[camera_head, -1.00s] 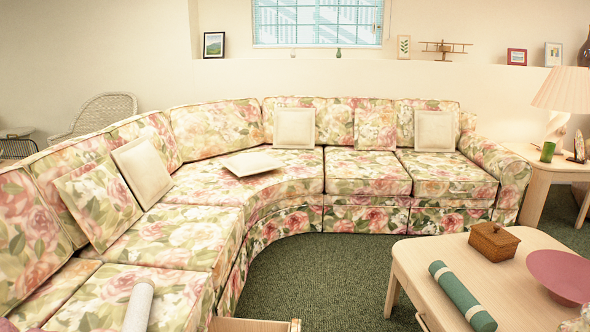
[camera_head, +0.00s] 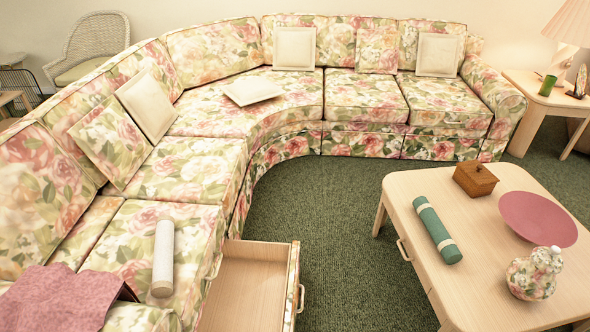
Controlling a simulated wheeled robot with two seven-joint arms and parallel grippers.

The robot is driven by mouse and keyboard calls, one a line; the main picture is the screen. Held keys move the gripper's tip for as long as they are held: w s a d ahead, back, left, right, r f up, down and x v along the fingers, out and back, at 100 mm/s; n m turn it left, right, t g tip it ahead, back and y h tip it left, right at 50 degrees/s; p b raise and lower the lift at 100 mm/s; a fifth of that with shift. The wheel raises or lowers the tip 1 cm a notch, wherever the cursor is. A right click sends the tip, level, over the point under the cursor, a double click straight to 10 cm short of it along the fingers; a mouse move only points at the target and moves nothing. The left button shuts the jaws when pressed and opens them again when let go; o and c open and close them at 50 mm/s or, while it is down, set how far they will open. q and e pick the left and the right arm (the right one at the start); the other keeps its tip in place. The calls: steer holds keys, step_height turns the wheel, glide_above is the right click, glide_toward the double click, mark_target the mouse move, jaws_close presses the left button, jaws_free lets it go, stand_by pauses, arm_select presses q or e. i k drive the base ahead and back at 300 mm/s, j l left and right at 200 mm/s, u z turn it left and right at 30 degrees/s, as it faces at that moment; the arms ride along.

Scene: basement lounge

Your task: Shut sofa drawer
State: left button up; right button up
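The floral sectional sofa (camera_head: 195,195) curves from the left side to the back. Its drawer (camera_head: 252,287) is pulled out toward the right at the bottom of the view, below the near left seat. The drawer has a pale wooden inside that looks empty where it shows, a floral front and a metal handle (camera_head: 301,298) on the right side. The drawer's near end is cut off by the frame's lower edge. Neither of my grippers is in view.
A pale coffee table (camera_head: 405,190) stands right of the drawer, with green carpet (camera_head: 330,235) between them. On it are a green roll (camera_head: 437,229), wooden box (camera_head: 475,179), pink bowl (camera_head: 538,218) and floral jar (camera_head: 534,274). A white roll (camera_head: 163,258) and pink cloth (camera_head: 65,297) lie on the sofa.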

mark_target(256, 286)
steer(key=l+u, duration=0.4)
steer(key=l, duration=0.45)
steer(key=l+u, duration=0.45)
steer(key=l, duration=0.35)
